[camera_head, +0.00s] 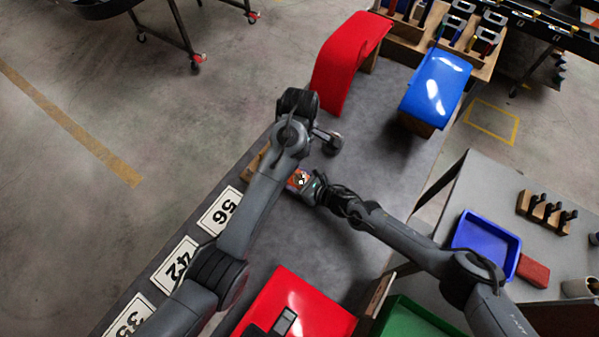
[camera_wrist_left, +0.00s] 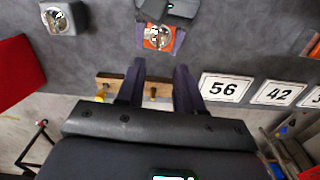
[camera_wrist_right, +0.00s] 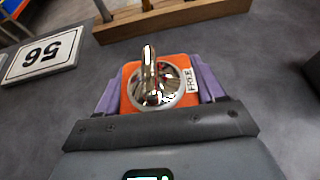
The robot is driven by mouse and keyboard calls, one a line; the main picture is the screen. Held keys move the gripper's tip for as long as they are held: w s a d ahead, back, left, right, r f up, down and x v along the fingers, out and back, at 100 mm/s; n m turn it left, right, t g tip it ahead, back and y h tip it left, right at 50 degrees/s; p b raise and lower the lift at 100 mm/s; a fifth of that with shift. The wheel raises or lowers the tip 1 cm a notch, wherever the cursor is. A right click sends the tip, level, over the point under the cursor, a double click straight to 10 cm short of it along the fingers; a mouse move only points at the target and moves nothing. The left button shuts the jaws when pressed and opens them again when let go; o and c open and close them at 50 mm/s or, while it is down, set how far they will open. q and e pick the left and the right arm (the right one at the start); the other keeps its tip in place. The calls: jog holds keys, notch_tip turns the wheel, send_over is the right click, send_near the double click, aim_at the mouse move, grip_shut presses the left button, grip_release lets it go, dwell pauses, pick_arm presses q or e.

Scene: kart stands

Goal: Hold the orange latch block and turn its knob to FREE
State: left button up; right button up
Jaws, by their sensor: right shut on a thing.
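The orange latch block (camera_wrist_right: 177,72) is between the purple fingers of my right gripper (camera_wrist_right: 160,92), which is shut on it just above or on the grey table. Its chrome knob (camera_wrist_right: 152,88) has a lever pointing up in the right wrist view. A FREE label (camera_wrist_right: 190,80) is on the block's right there; other labels are hidden. The block also shows in the head view (camera_head: 298,180) and left wrist view (camera_wrist_left: 158,37). My left gripper (camera_wrist_left: 158,68) is open and empty, pointing toward the block, apart from it. My left arm hides its fingers in the head view.
A wooden peg rack (camera_wrist_left: 110,82) lies under the left fingers. A grey block with a chrome knob (camera_wrist_left: 60,17) stands nearby. Number plates 56 (camera_head: 220,210) and 42 (camera_head: 175,262) line the table's left edge. Red (camera_head: 345,55) and blue (camera_head: 436,85) panels stand farther back.

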aim_at(299, 176)
pick_arm(q)
notch_tip(299, 176, down, 11)
jog(key=shift+f, duration=0.1)
dwell(0.4)
grip_shut()
